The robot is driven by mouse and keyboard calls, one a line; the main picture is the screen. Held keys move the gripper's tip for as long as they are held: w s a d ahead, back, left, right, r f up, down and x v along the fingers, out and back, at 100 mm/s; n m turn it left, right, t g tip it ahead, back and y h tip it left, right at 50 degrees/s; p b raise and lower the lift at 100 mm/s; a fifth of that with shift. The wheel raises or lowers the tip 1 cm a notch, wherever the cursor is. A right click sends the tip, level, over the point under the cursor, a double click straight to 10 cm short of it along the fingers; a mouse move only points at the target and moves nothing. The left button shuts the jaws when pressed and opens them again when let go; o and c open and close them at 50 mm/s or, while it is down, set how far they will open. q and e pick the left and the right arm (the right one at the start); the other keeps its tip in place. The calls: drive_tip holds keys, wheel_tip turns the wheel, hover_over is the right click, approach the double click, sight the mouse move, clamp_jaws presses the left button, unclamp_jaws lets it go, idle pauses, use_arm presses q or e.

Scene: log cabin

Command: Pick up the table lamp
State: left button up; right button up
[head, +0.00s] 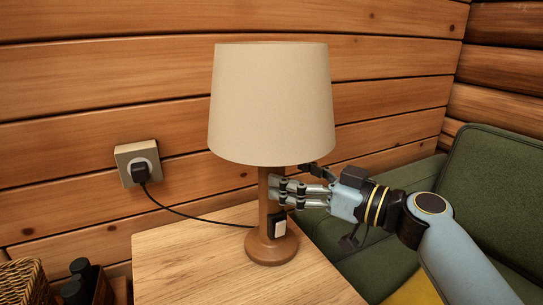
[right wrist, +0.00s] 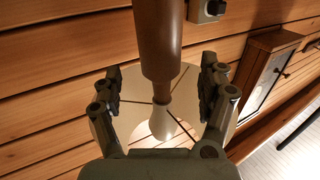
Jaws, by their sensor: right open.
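The table lamp has a cream shade (head: 270,105), a brown wooden stem (head: 263,192) and a round wooden base (head: 271,248) with a small black and white switch (head: 278,225). It stands upright on the light wooden table (head: 190,265). My right gripper (head: 291,190) is at the stem, below the shade, coming from the right. In the right wrist view its open fingers (right wrist: 160,82) are on either side of the stem (right wrist: 158,40), with gaps visible. The underside of the shade (right wrist: 140,85) shows beyond. My left gripper is not in view.
A dark cord (head: 185,215) runs from the lamp to a wall outlet (head: 137,163) at the left. A wicker basket (head: 20,283) and dark bottles (head: 80,280) sit at the lower left. A green sofa (head: 495,180) is at the right. The log wall is close behind.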

sight(283, 172)
drive_tip(key=x, duration=0.5)
drive_tip(key=shift+w+a, duration=0.15)
drive_tip(key=shift+c, duration=0.4)
clamp_jaws()
drive_tip(key=shift+r, duration=0.1)
